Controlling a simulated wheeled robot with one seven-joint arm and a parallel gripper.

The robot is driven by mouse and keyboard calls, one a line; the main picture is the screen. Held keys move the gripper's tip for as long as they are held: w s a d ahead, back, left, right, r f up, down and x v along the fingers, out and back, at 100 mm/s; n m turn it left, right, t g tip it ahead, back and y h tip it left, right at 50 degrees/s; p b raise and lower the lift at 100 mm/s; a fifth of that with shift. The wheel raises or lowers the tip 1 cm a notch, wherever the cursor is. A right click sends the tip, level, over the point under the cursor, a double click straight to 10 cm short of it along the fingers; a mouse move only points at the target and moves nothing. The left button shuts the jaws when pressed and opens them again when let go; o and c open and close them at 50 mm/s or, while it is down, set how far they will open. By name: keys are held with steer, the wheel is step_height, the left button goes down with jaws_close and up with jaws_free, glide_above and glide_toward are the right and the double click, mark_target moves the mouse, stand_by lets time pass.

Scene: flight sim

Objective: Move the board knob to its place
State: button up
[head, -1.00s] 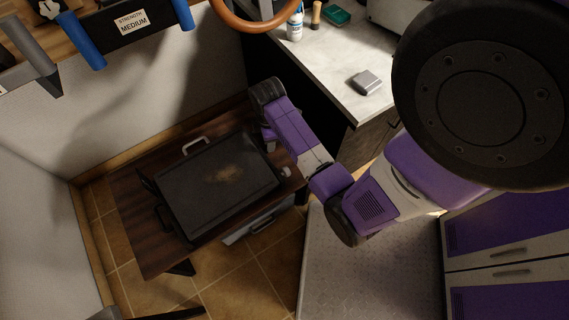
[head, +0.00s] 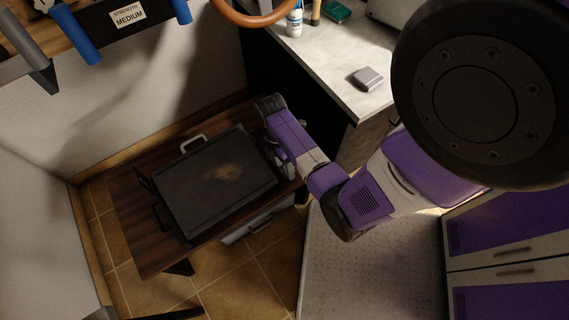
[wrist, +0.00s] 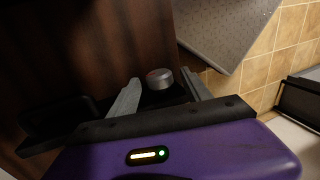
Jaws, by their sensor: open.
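The board knob (wrist: 160,78) is a small round silver-grey piece with a reddish mark. In the wrist view it sits on or just above the dark wood surface, between my fingertips. My gripper (wrist: 158,80) is open, with one finger on each side of the knob; I cannot tell whether either touches it. In the head view, my purple and grey arm (head: 290,133) reaches down to the right end of the dark wooden table (head: 133,230). It hides the fingertips and the knob there. A black flat board (head: 215,180) with a brown stain lies on that table, left of my arm.
A pale counter (head: 350,60) stands behind on the right, with a small grey box (head: 367,78) on it. A wall rack with blue-handled tools (head: 80,40) is at upper left. A grey panel (head: 365,265) is in front. Tiled floor (head: 240,285) shows below the table.

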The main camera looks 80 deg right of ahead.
steer(key=shift+f, duration=0.1)
jaws_close()
